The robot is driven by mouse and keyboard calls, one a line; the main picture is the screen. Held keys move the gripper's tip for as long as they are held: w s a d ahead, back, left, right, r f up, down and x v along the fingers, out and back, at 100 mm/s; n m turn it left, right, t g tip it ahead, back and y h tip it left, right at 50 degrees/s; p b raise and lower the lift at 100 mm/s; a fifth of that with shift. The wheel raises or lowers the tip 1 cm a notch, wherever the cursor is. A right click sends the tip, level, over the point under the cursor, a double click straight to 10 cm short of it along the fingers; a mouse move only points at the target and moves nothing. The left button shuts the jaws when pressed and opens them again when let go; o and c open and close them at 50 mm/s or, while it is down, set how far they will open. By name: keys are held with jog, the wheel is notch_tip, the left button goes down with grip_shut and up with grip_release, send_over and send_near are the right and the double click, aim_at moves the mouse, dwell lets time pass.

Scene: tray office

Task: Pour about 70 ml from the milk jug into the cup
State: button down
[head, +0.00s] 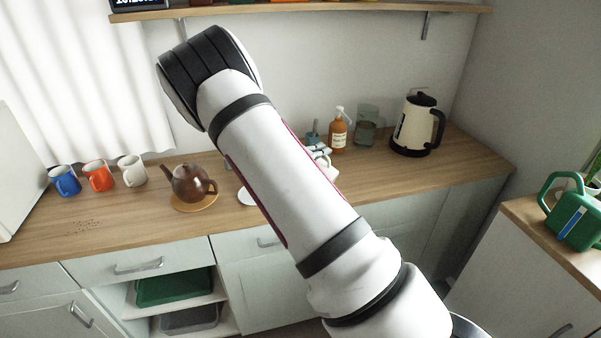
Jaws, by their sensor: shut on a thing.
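My own arm crosses the middle of the head view and hides much of the counter behind it. No milk or pouring stream is visible.
Blue (65,181), orange-red (98,176) and white (132,170) mugs stand at the left. A brown teapot (188,183) sits on a round mat. A soap bottle (338,133) and kettle (414,124) stand at the right. A green watering can (574,218) is far right.

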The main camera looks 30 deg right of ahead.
jog(key=shift+w+r, duration=0.1)
jog(key=shift+w, duration=0.1)
jog(key=p, duration=0.1)
jog(key=s+m+p, duration=0.1)
jog(key=s, duration=0.1)
jog(key=shift+s+d+f+m+t+p, duration=0.15)
jog(key=shift+d+f+m+t+p, duration=0.15)
jog(key=shift+d+f+p, duration=0.1)
jog(key=shift+s+f+m+p, duration=0.25)
jog(key=shift+f+m+p, duration=0.05)
jog(key=shift+m+p, duration=0.1)
jog(key=shift+w+f, duration=0.1)
jog(key=shift+f, duration=0.15)
jog(key=s+m+p, duration=0.1)
jog(key=f+m+t+p, duration=0.1)
jog(key=shift+s+d+f+m, duration=0.25)
jog(key=shift+s+d+m, duration=0.05)
jog(key=shift+s, duration=0.1)
jog(key=shift+s+d+f+m+p, duration=0.1)
jog(key=shift+f+m+p, duration=0.1)
jog(key=shift+m+p, duration=0.25)
dwell(0.6)
